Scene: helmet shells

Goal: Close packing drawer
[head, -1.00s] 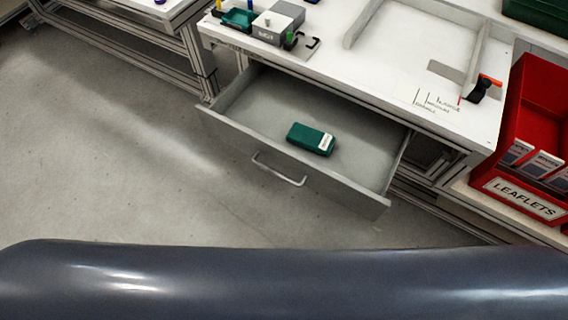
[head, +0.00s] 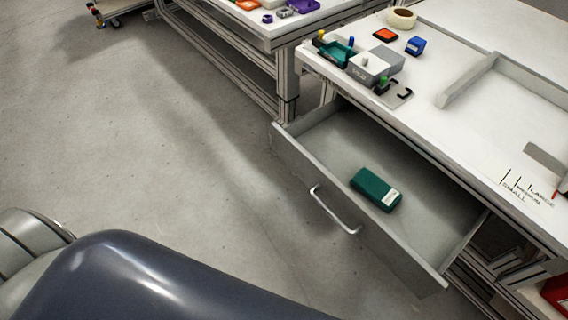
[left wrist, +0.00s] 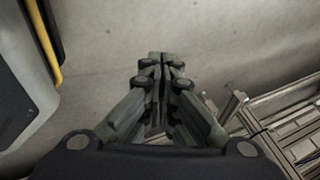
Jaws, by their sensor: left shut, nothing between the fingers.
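The packing drawer (head: 325,135) is pulled out from under the white workbench (head: 470,135) in the head view. Its grey front carries a metal bar handle (head: 336,212). A dark green box with a white label (head: 375,188) lies inside the drawer. My left gripper (left wrist: 160,60) shows only in the left wrist view. Its fingers are together with nothing between them, above grey floor and apart from the drawer handle. My right gripper is in neither view.
Grey floor (head: 150,140) is open in front of the drawer. A second bench (head: 285,25) with small coloured parts stands behind on the left. Small fixtures (head: 375,67) and a tape roll (head: 402,18) sit on the workbench. A red bin (head: 556,292) is at the lower right edge.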

